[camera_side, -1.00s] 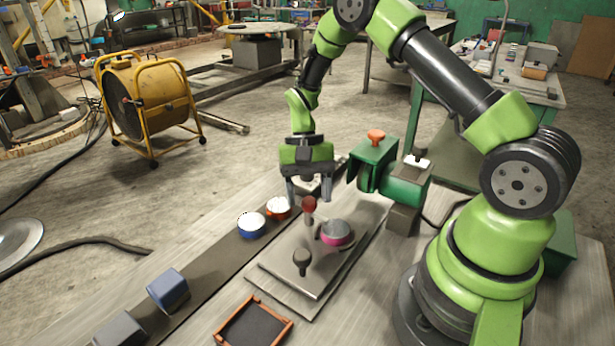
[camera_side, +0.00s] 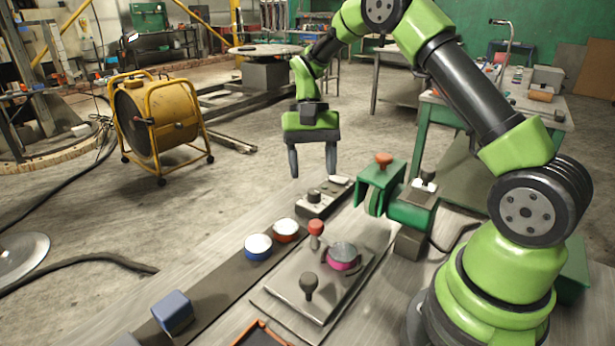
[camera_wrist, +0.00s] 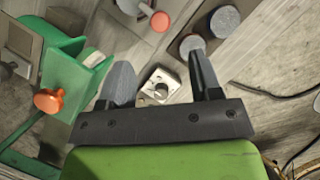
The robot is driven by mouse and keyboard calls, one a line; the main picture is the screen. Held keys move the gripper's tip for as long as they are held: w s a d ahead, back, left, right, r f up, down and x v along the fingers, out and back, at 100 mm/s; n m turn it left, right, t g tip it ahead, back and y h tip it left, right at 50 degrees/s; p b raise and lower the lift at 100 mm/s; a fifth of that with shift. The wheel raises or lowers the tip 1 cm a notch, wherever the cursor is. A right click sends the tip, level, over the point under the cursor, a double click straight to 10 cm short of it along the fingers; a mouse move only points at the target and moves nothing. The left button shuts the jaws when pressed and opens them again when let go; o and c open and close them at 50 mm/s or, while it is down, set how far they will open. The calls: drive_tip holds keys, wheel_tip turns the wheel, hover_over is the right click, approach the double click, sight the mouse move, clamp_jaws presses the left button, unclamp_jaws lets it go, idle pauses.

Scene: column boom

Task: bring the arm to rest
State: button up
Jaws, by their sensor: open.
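My gripper (camera_side: 312,176) hangs in the air with its fingers pointing down, apart and with nothing between them. In the side view it is above and behind a small grey box with a dark knob (camera_side: 315,200), clear of it. The wrist view shows the two spread fingers of my gripper (camera_wrist: 162,80). The knob box (camera_wrist: 160,87) appears below, in the gap between them. No object is held.
A green fixture with an orange knob (camera_side: 385,180) stands to the right. A metal plate (camera_side: 290,298) carries red and black knobs and a pink-rimmed cylinder (camera_side: 343,256).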

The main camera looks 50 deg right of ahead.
drive_tip(key=s+a+r+n+t+h, duration=0.1)
drive_tip(key=s+a+r+n+t, duration=0.15)
drive_tip(key=s+a+r, duration=0.4)
drive_tip(key=s+a+r+n+t, duration=0.1)
drive_tip(key=s+r+t, duration=0.3)
drive_tip(key=r, duration=0.5)
drive_tip(key=s+a+n+t, duration=0.1)
drive_tip(key=s+a+t, duration=0.1)
drive_tip(key=s+t, duration=0.2)
drive_tip(key=s, duration=0.3)
